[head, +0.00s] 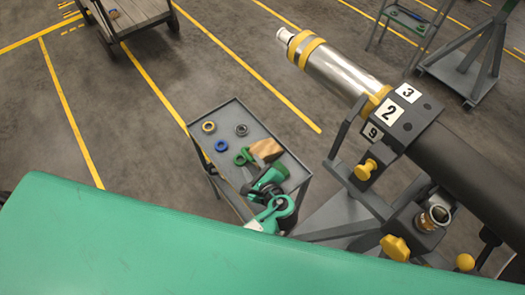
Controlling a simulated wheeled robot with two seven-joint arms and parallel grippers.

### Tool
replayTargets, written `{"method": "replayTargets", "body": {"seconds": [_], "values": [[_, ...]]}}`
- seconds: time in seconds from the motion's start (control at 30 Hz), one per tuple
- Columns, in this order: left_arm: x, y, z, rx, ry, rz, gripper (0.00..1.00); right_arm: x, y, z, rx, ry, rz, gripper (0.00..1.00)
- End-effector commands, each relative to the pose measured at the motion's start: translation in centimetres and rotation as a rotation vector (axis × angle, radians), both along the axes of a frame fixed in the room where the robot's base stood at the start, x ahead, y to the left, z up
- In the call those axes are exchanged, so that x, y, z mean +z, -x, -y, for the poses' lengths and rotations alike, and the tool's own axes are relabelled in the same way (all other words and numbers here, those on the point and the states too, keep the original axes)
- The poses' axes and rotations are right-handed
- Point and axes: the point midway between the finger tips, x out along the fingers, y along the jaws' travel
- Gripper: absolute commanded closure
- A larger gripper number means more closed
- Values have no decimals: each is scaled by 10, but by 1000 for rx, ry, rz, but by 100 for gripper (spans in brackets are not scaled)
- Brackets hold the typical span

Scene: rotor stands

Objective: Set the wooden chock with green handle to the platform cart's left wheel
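The wooden chock (266,149) lies on the far right part of a small grey tray table. A green looped part (243,157) at its left side looks like its handle. The platform cart (138,16) stands at the far upper left, with a wooden deck.
Yellow, blue and grey rings lie on the tray table (222,116). A large rotor (345,75) on a grey stand with yellow knobs blocks the right side. Grey floor with yellow lines (150,85) lies open between the table and the cart.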

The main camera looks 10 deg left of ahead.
Motion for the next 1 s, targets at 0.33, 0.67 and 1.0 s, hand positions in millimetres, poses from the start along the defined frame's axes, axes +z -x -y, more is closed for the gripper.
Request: {"method": "replayTargets", "body": {"seconds": [0.33,0.67,1.0], "values": [[-11,-36,-24,2,-2,0,61,17,0,-1,0,-1,0,64],[-12,-37,-24,2,0,1,77,16,0,-1,-1,-1,0,64],[-12,-38,-24,1,0,1,100,16,0,-1,-1,-1,0,64]]}}
